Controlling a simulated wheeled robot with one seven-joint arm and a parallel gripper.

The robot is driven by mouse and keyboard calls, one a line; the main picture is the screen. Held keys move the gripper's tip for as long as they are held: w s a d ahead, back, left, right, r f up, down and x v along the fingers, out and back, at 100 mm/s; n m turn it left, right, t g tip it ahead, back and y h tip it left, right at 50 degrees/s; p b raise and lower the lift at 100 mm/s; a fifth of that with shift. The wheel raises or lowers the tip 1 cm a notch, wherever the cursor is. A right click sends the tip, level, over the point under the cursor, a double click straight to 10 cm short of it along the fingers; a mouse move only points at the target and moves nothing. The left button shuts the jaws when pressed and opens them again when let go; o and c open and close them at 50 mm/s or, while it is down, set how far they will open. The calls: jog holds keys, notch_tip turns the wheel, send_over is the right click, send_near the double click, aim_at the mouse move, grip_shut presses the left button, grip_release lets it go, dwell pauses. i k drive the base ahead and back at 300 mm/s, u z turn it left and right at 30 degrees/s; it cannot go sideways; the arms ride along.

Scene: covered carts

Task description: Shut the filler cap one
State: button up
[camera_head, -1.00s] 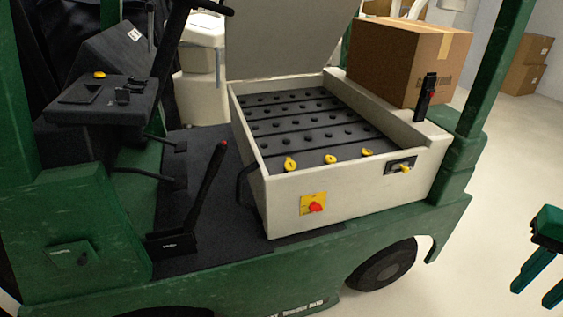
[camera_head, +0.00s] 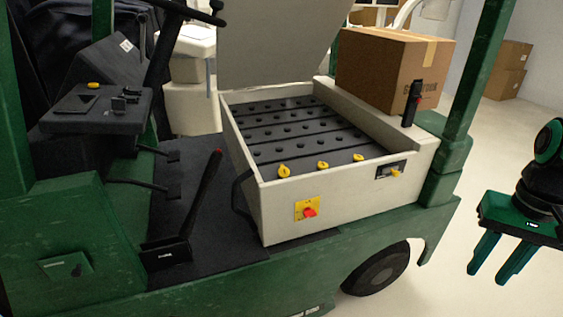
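The yellow filler caps sit in a row along the front edge of the dark battery top (camera_head: 300,130). They are a left cap (camera_head: 283,171), a middle cap (camera_head: 322,165) and a right cap (camera_head: 358,158). The left cap looks more raised than the others; I see no label telling which is cap one, and they are too small to tell open from shut. My gripper (camera_head: 500,264) is at the right, pointing down over the floor beside the green truck. Its two teal fingers are apart with nothing between them. It is well clear of the caps.
The cream battery box (camera_head: 350,205) has a raised cover (camera_head: 275,45) behind it. A cardboard box (camera_head: 390,70) and a green post (camera_head: 480,80) stand at the right.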

aim_at(283, 171)
jog(key=i, duration=0.95)
